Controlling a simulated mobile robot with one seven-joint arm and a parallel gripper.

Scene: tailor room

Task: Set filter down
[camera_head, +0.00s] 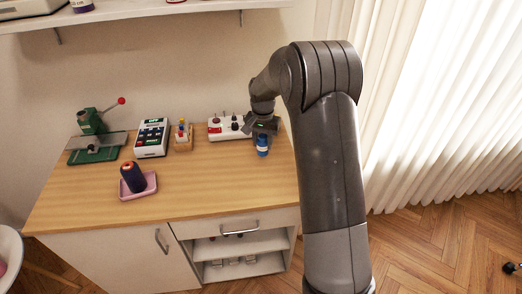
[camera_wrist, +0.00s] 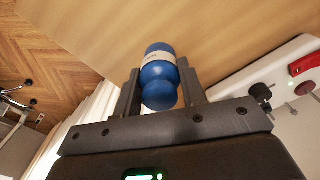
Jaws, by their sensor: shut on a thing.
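The filter appears to be the small blue cylinder with a white band (camera_head: 262,147); it also shows in the wrist view (camera_wrist: 160,76). My gripper (camera_head: 262,134) is shut on it, with one finger on each side in the wrist view (camera_wrist: 158,92). In the head view the filter is near the right end of the wooden tabletop (camera_head: 215,177), in front of the white control box (camera_head: 226,128). I cannot tell whether its base touches the tabletop. My gripper hides part of its top.
The control box with knobs and a red switch stands close beside my gripper. A wooden holder with small bottles (camera_head: 183,138), a keypad device (camera_head: 153,138), a green press (camera_head: 95,140) and a pink tray (camera_head: 138,187) with a dark spool (camera_head: 133,177) stand left. The front middle tabletop is clear.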

